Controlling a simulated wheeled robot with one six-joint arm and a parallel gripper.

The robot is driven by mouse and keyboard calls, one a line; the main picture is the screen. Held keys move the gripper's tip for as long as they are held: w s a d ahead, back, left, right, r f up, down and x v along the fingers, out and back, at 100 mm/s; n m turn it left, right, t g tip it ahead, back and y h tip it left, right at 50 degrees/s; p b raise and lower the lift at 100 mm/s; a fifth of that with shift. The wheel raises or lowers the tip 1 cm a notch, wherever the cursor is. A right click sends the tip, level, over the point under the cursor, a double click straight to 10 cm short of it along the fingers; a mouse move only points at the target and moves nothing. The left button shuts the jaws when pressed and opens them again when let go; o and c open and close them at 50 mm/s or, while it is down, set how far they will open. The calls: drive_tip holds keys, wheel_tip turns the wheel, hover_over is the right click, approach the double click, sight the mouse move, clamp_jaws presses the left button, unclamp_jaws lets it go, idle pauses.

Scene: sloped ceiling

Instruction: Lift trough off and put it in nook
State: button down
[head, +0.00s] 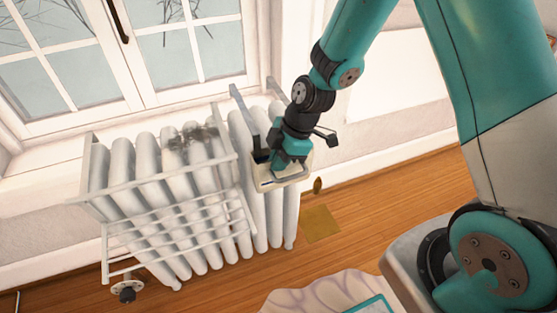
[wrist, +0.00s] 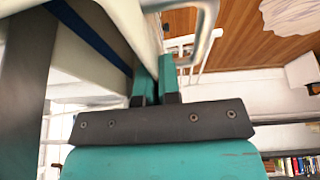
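The trough (head: 296,181) is a small cream-white box hanging at the right part of the white radiator, with grey hook arms (head: 244,112) reaching back over its top. My gripper (head: 279,166) is at the trough's upper edge and hides part of it. In the wrist view the teal fingers of my gripper (wrist: 157,84) are close together, with the trough's pale wall (wrist: 128,35) running down between them, so they look shut on its rim. I cannot tell which place is the nook.
A white wire rack (head: 180,192) hangs on the radiator (head: 207,250) just left of the trough. A window stands behind. A yellow square (head: 321,223) lies on the wooden floor to the right. A pale rug (head: 300,295) lies in front. The wrist view shows shelved books (wrist: 292,166).

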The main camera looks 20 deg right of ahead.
idle(0.5)
drive_tip(key=s+r+p, duration=0.1)
drive_tip(key=s+p, duration=1)
drive_tip(key=s, duration=0.3)
drive_tip(key=shift+p, duration=0.3)
idle(1.0)
drive_tip(key=s+p, duration=1.3)
drive_tip(key=s, duration=0.1)
idle(1.0)
